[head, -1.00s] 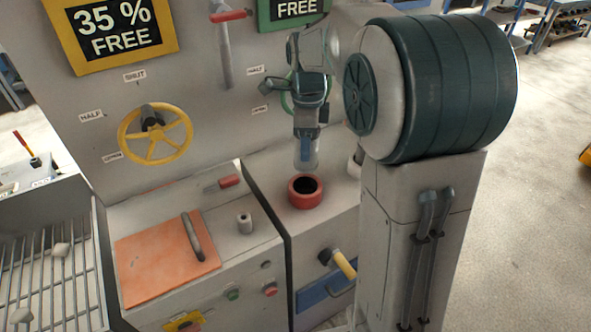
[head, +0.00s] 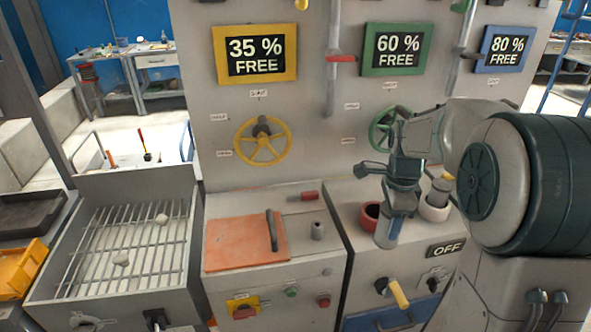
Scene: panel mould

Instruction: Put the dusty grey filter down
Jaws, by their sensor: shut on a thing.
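My gripper (head: 398,203) is at the right of the head view, pointing down. It is shut on the grey filter (head: 387,236), a pale grey cylinder that hangs below the fingers, roughly upright. The filter shows in front of the right-hand cabinet top. A red ring-shaped holder (head: 370,217) is just left of it, partly hidden by my gripper. A white ring holder (head: 434,210) is to the right, with a grey cylinder with a yellow top (head: 440,187) standing in it. I cannot tell how far the held filter is from the cabinet.
A grated bin (head: 130,250) with pale lumps stands left. A panel with a yellow wheel (head: 262,142) rises behind. A yellow-handled crank (head: 398,294) sticks out in front.

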